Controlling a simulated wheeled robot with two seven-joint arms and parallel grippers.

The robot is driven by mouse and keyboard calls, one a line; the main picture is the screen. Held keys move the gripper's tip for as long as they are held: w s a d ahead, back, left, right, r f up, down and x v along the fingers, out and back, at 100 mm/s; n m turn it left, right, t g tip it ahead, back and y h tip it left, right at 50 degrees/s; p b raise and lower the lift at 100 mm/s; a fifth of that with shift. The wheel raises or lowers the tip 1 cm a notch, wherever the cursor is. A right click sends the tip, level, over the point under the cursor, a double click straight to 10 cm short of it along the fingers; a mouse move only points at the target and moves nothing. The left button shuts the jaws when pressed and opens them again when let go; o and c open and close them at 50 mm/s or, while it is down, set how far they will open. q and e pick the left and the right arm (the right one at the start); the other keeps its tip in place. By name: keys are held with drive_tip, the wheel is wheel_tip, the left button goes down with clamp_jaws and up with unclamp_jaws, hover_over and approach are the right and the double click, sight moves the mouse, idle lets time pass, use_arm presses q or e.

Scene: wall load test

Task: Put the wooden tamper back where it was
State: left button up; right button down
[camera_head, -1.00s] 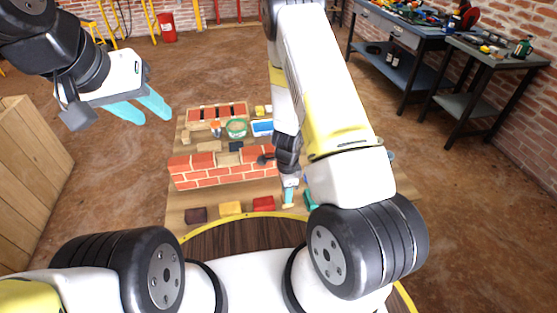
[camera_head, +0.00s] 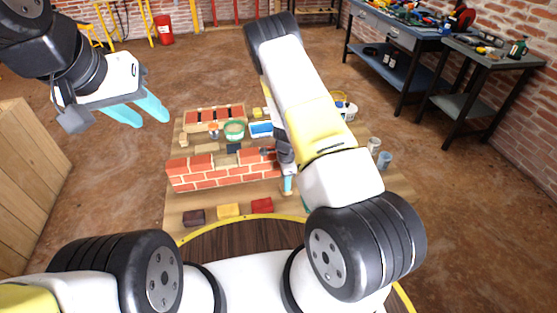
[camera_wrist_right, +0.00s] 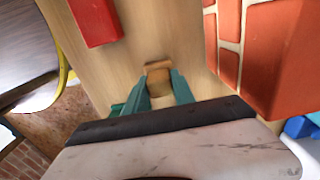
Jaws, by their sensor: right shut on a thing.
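The wooden tamper (camera_wrist_right: 158,76) shows in the right wrist view as a small tan wooden piece between the teal fingers of my right gripper (camera_wrist_right: 161,84). My right gripper is shut on it. In the head view my right gripper (camera_head: 287,184) is at the right end of the brick wall, with a tan tip of the tamper (camera_head: 287,193) just below the fingers. Whether the tamper touches the table cannot be told. My left gripper (camera_head: 148,115) is open and empty, held up at the left, away from the table.
The brick wall (camera_head: 215,178) stands across the wooden table (camera_head: 178,205). Dark, yellow and red blocks (camera_head: 262,205) lie along the near edge. A green tub (camera_head: 234,130) and a blue tray (camera_head: 261,129) stand behind the wall. Jars (camera_head: 384,160) stand at the right.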

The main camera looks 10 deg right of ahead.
drive_tip(key=shift+f, duration=0.15)
drive_tip(key=c, duration=1.1)
unclamp_jaws()
drive_tip(key=shift+o, duration=0.2)
drive_tip(key=s+a+r+n+t+y, duration=0.1)
drive_tip(key=s+a+r+n, duration=0.15)
drive_tip(key=r, duration=1.05)
drive_tip(key=s+a+r+n+t+y, duration=0.1)
drive_tip(key=s+r+n, duration=0.15)
drive_tip(key=r, duration=0.95)
drive_tip(key=s+a+r+n+t+y, duration=0.1)
drive_tip(key=s+r+n+y, duration=0.15)
drive_tip(key=r, duration=1.05)
drive_tip(key=s+d+r+n+t+h, duration=0.2)
drive_tip(key=s+r+n+t, duration=0.1)
drive_tip(key=s+r+n, duration=0.7)
drive_tip(key=s+r, duration=0.3)
drive_tip(key=s, duration=0.3)
drive_tip(key=shift+s+d+n, duration=0.25)
drive_tip(key=shift+s+n, duration=0.1)
drive_tip(key=shift+s, duration=0.05)
